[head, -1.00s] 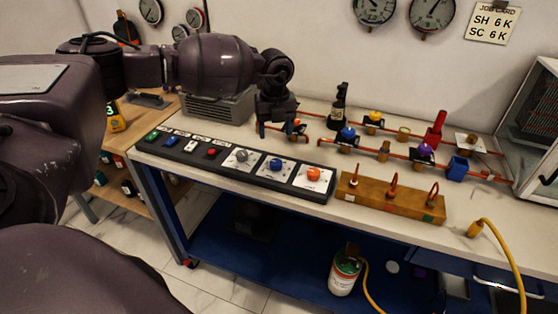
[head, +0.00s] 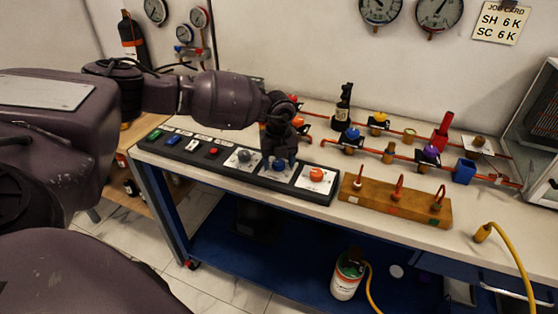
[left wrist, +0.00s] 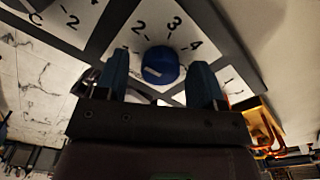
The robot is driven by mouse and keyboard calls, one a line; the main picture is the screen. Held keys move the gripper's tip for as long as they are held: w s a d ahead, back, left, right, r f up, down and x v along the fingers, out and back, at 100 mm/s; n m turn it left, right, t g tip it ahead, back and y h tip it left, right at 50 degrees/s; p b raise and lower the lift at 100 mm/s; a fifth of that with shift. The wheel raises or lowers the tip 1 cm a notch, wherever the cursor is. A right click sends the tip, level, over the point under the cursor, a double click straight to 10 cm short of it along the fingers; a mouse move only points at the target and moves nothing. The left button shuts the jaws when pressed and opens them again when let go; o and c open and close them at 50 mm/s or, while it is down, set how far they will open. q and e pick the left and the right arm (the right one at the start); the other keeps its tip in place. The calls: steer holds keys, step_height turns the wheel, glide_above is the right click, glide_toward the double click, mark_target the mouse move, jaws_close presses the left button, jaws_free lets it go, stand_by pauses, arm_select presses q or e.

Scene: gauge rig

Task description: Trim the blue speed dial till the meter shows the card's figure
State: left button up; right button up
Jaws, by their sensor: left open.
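The blue dial (head: 279,165) sits on a white plate in the black control strip, partly hidden by my left gripper (head: 280,158). In the left wrist view the blue dial (left wrist: 160,64) lies between the two open fingers of my left gripper (left wrist: 159,68), with a visible gap on each side. The figures 2, 3 and 4 show around it, and a pale mark is on its near side. The job card (head: 501,20) on the wall reads SH 6 K and SC 6 K. Two large round meters, left (head: 380,9) and right (head: 436,12), hang beside it; their readings are too small to tell.
A grey dial (head: 244,155) and an orange dial (head: 316,174) flank the blue one closely. A wooden block (head: 395,200) with red-handled pieces lies to the right. Red pipes with coloured valves (head: 352,133) run behind.

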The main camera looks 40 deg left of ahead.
arm_select(q)
steer(key=shift+c, duration=0.4)
steer(key=c, duration=0.8)
steer(key=shift+c, duration=0.2)
steer(key=shift+r+m, duration=0.1)
steer(key=shift+m, duration=0.3)
steer(key=m+p, duration=0.1)
steer(key=m, duration=0.1)
steer(key=shift+m, duration=0.4)
steer(key=m, duration=0.3)
steer(key=shift+m, duration=0.3)
steer(key=m, duration=0.4)
steer(key=shift+m, duration=1.5)
